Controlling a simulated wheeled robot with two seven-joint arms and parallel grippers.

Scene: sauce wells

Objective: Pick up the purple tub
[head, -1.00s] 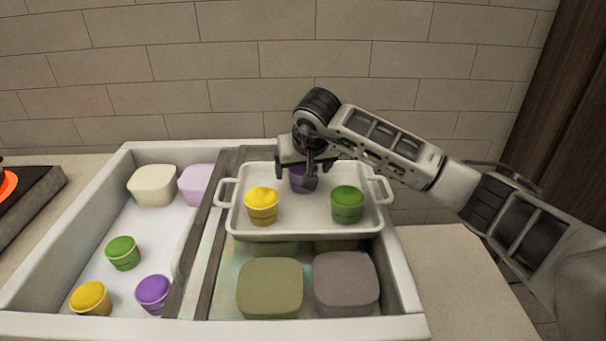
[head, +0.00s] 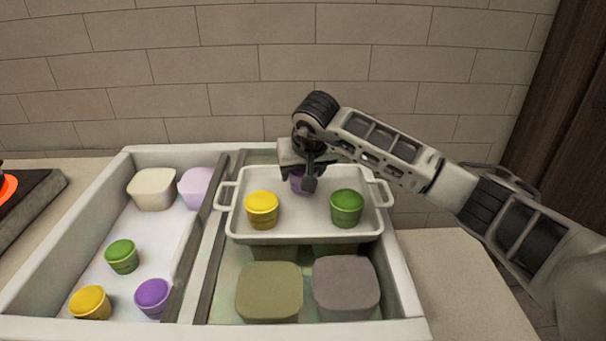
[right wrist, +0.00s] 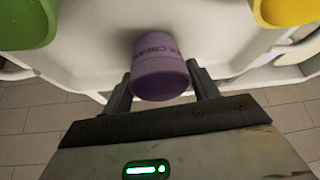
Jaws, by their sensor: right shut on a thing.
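A purple tub (head: 300,182) stands in the white tray, at its back between the yellow and green tubs. My right gripper (head: 308,178) is over it, shut on it, and hides much of it in the head view. In the right wrist view the purple tub (right wrist: 158,68) sits between the two fingers, with printed lettering on its side. It appears to be still at the tray; I cannot tell whether it touches the floor of it. Another purple tub (head: 153,295) stands in the left basin. My left gripper is not in view.
The white tray (head: 305,237) with handles rests across the right basin and holds a yellow tub (head: 262,209) and a green tub (head: 346,208). Larger lidded containers (head: 270,290) sit below. The left basin holds several more tubs. A dark hob (head: 30,205) is at far left.

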